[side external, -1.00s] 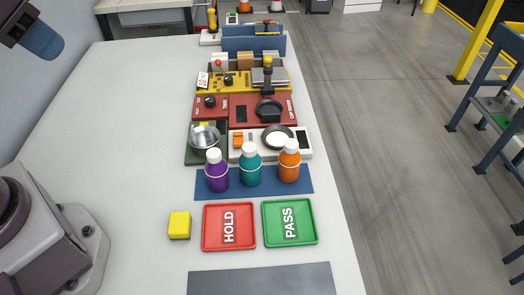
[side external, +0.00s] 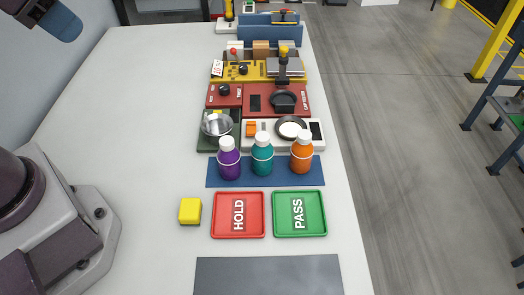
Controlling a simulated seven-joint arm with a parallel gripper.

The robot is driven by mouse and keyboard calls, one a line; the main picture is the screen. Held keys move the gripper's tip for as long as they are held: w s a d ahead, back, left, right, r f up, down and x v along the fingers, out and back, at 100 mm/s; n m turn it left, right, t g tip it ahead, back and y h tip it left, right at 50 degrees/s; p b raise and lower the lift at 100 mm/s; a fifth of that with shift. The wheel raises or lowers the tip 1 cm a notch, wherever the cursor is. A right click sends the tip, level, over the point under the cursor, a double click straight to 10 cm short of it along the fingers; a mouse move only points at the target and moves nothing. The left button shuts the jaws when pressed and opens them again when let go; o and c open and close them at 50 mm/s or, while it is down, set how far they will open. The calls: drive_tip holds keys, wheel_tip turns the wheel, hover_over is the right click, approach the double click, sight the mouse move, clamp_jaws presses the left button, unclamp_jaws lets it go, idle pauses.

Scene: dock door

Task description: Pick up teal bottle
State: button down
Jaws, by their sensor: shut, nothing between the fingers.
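The teal bottle (side external: 262,155) with a white cap stands upright on a dark blue mat (side external: 214,176). It is the middle one of three bottles, between a purple bottle (side external: 228,160) on its left and an orange bottle (side external: 301,154) on its right. The bottles stand apart with narrow gaps. My gripper is not visible in this view. Only parts of my arm show, at the left edge and the top left corner, away from the bottles.
In front of the mat lie a red HOLD tray (side external: 220,225), a green PASS tray (side external: 318,225) and a yellow block (side external: 190,211). A grey plate (side external: 268,277) lies nearest. Behind the bottles are a metal bowl (side external: 216,125), a scale (side external: 314,129) and red and yellow stations. The table's left side is clear.

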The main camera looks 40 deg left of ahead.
drive_tip(key=c, duration=0.7)
unclamp_jaws()
drive_tip(key=shift+c, duration=0.2)
drive_tip(key=shift+d, duration=0.1)
